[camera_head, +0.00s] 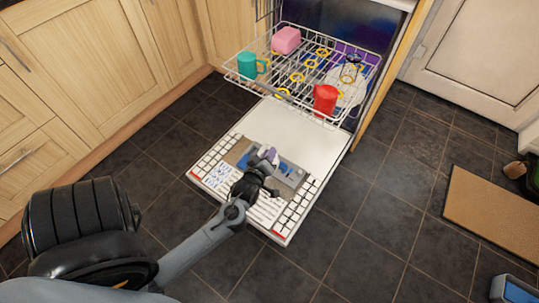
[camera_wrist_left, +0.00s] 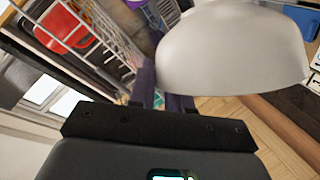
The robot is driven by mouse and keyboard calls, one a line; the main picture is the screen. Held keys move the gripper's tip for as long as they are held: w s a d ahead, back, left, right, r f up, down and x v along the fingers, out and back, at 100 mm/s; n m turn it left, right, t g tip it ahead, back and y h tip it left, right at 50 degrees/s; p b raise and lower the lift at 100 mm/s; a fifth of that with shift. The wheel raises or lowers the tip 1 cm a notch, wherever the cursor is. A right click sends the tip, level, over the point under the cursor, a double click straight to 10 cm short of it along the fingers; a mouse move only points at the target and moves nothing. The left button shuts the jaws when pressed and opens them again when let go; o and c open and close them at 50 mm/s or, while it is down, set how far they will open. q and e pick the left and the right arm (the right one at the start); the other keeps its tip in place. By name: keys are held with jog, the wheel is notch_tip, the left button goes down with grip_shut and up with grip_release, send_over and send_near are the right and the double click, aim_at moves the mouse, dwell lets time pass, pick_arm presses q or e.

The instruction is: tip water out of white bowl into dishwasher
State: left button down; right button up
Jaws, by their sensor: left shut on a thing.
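The white bowl (camera_wrist_left: 235,50) fills the upper right of the left wrist view, its smooth outside toward the camera and its rim along the lower edge. My left gripper (camera_wrist_left: 163,95) is shut on it near the rim; the purple fingers are partly hidden. In the head view my left gripper (camera_head: 267,160) is over the lowered dishwasher door (camera_head: 295,130); I cannot make out the bowl clearly there against the pale door. No water can be seen. The dishwasher (camera_head: 330,20) stands open with its rack (camera_head: 290,88) pulled out. My right gripper is not in view.
The rack holds a teal mug (camera_head: 247,65), a pink block-like item (camera_head: 286,40), a red cup (camera_head: 325,99) and a white dish at its right. Wooden cabinets (camera_head: 95,50) stand at left. A brown mat (camera_head: 495,212) lies right; the dark tiled floor between is clear.

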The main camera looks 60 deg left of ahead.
pick_arm(q)
jog(key=shift+s+a, duration=0.1)
jog(key=shift+s, duration=0.05)
jog(key=shift+s+a+r+n, duration=0.1)
jog(key=shift+s+a+n, duration=0.05)
jog(key=shift+n, duration=0.15)
dwell(0.3)
jog(key=shift+t, duration=0.3)
jog(key=shift+s+a+n, duration=0.15)
jog(key=shift+s+n, duration=0.1)
jog(key=shift+n, duration=0.15)
jog(key=shift+r, duration=0.1)
